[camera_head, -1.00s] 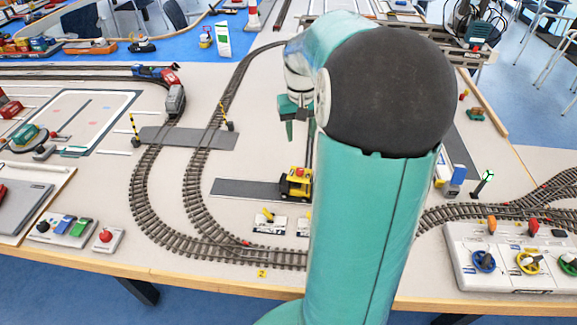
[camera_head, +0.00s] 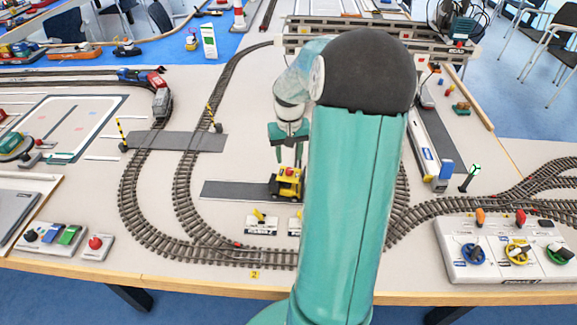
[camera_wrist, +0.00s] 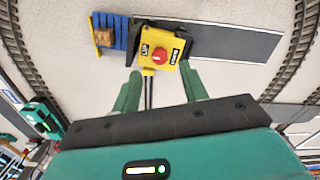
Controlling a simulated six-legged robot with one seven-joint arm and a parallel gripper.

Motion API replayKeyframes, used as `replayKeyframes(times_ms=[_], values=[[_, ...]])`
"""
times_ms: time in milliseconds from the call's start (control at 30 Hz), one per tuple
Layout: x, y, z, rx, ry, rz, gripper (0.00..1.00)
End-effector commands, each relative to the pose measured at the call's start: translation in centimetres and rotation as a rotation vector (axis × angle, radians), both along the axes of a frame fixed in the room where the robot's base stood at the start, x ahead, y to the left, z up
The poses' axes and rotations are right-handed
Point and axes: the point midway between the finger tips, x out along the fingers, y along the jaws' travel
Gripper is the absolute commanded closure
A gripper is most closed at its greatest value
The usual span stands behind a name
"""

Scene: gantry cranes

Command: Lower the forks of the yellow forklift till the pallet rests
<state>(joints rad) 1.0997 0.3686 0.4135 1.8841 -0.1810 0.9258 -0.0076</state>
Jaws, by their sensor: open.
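The yellow forklift (camera_head: 287,183) stands at the right end of a dark grey road strip, partly hidden by my arm in the head view. In the wrist view the forklift (camera_wrist: 158,50) has a red round knob (camera_wrist: 159,56) on top between small labels. A blue slatted pallet (camera_wrist: 121,42) with a brown block (camera_wrist: 104,37) lies at its left there. I cannot tell the pallet's height; it is hidden in the head view. My gripper (camera_wrist: 160,88) is open and empty, its green fingers spread on the near side of the knob. In the head view my gripper (camera_head: 289,150) is just above the forklift.
Curved railway track (camera_head: 180,195) runs around the forklift area. Two white panels stand in front, one with a yellow lever (camera_head: 260,215). A control box with coloured knobs (camera_head: 500,248) is at the right. The grey road strip (camera_head: 232,190) is clear.

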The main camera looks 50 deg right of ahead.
Motion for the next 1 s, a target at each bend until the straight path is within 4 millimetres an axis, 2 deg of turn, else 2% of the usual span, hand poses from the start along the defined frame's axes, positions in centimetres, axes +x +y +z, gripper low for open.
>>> replayKeyframes(times_ms=[100, 300, 667, 867, 900, 1000], values=[[0.0, 0.0, -2.4, 0.003, 0.003, -0.001, 0.56], [0.1, 0.1, -4.8, 0.001, 0.001, 0.003, 0.56], [0.1, 0.1, -5.4, -0.001, 0.000, 0.002, 0.56], [0.1, 0.1, -5.4, -0.001, 0.000, 0.002, 0.96], [0.1, 0.1, -5.4, -0.001, 0.000, 0.002, 1.00], [0.1, 0.1, -5.4, -0.001, 0.000, 0.002, 1.00]])
